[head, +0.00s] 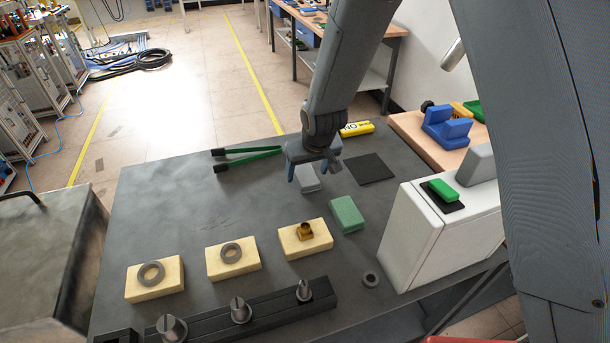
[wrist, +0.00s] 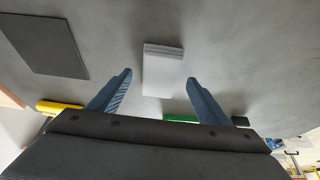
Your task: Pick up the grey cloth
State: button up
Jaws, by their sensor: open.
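The grey cloth (head: 308,180) is a small folded, light grey block lying on the dark table, partly hidden behind my gripper in the head view. In the wrist view the cloth (wrist: 163,70) shows as a pale rectangle with stacked folds along its upper edge. My gripper (head: 313,172) is over the cloth. In the wrist view its two blue fingers (wrist: 160,80) are spread apart, one on each side of the cloth, with free room between each finger and it. The gripper is empty.
A dark square pad (head: 370,169) and a green block (head: 346,214) lie near the cloth. A white machine (head: 440,235) bounds the right.

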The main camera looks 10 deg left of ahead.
aim_at(307, 176)
jog(key=shift+x, duration=0.8)
jog(key=shift+f, duration=0.15)
jog(key=c, duration=1.1)
jog(key=shift+c, duration=0.2)
notch_tip(307, 176, up, 10)
jog(key=b, duration=0.2)
